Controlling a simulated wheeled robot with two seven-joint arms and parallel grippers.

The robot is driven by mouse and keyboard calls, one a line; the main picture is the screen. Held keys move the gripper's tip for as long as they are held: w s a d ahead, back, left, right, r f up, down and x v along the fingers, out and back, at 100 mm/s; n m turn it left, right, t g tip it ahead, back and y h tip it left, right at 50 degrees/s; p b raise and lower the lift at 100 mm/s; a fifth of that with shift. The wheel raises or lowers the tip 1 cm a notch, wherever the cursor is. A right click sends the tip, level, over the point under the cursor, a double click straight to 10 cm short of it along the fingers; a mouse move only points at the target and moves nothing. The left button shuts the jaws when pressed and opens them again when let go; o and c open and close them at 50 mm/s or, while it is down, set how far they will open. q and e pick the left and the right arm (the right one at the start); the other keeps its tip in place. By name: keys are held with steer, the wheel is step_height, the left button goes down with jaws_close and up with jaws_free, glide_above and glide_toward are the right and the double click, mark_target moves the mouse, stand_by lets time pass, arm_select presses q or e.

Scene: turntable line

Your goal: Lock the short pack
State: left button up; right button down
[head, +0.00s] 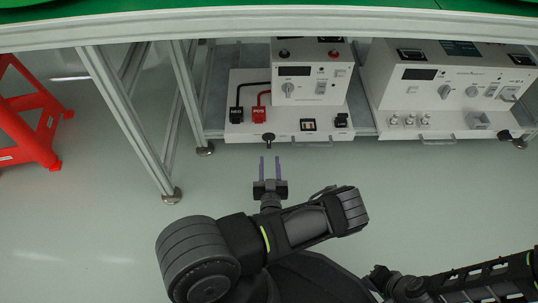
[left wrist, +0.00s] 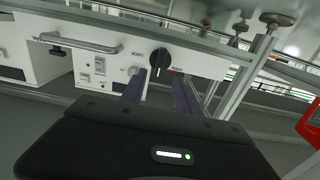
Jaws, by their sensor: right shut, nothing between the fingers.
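Two white packs stand on the low shelf. The left, narrower pack (head: 312,97) has red and black plugs and a black knob (head: 268,138) low on its front. In the left wrist view the black knob (left wrist: 160,61) carries a white mark, with small labels on both sides that are hard to read. My left gripper (head: 270,162) is open and empty, just in front of the knob and apart from it; its purple fingers (left wrist: 159,92) show on either side below the knob. My right gripper (head: 382,276) is shut and empty at the bottom, its fingertips unclear.
The wider pack (head: 440,92) stands at the right, with its own black knob (head: 505,135). A handle (left wrist: 75,42) sticks out from the front panel. A metal table leg (head: 128,120) stands left of my left gripper. A red stand (head: 30,120) is far left.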

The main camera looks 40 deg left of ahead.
mark_target(269, 143)
arm_select(q)
steer(key=shift+r, duration=0.1)
steer(key=b+x, duration=0.2)
steer(key=x, duration=0.5)
steer(key=shift+f+b, duration=0.2)
steer(key=shift+b, duration=0.15)
steer(key=shift+w+a+r, duration=0.15)
steer(key=shift+w+a, duration=0.1)
steer(key=shift+w, duration=0.1)
jaws_close()
